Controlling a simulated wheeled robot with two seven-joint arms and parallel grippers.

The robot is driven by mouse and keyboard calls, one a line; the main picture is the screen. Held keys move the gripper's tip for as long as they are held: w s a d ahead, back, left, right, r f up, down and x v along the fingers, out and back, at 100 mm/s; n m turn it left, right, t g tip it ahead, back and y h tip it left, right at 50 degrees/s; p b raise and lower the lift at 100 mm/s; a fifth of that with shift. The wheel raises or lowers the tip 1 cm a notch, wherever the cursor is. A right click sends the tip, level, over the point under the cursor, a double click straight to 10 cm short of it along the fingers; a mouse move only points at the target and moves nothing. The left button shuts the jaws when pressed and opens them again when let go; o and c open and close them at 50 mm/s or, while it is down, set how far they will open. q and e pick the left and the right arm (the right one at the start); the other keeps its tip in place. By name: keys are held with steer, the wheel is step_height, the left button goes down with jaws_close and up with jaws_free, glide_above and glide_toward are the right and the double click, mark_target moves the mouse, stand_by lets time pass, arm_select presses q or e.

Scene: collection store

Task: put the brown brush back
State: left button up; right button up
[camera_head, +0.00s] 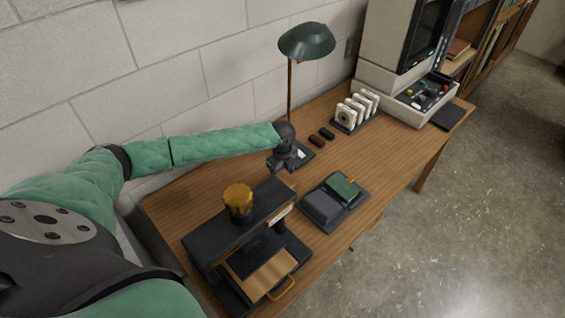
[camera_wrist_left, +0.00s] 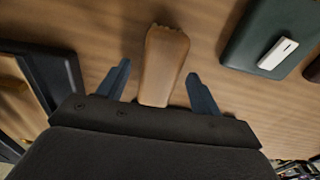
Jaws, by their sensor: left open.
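A brown brush-like piece (camera_wrist_left: 165,65), light wooden brown with a notched far end, lies on the desk in the left wrist view. It points in between the open fingers of my left gripper (camera_wrist_left: 160,88), with a gap to the finger on each side. In the head view my left gripper (camera_head: 281,168) hangs low over the desk, between the lamp and the black press, and the brown piece cannot be made out there. My right gripper is not in view.
The black press (camera_head: 225,235) with a yellow knob stands nearest. The lamp's base (camera_wrist_left: 270,38) is close to my left gripper. Dark small blocks (camera_head: 318,140), a white-piece rack (camera_head: 345,118), a dark tray (camera_head: 328,207) with a green block and a beige machine (camera_head: 390,78) share the desk.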

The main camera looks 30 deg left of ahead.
mark_target(283, 176)
arm_select(q)
step_height(283, 176, up, 8)
steer(key=b, duration=0.3)
steer(key=shift+w+a+f, duration=0.1)
steer(key=shift+f, duration=0.05)
steer(key=shift+r, duration=0.8)
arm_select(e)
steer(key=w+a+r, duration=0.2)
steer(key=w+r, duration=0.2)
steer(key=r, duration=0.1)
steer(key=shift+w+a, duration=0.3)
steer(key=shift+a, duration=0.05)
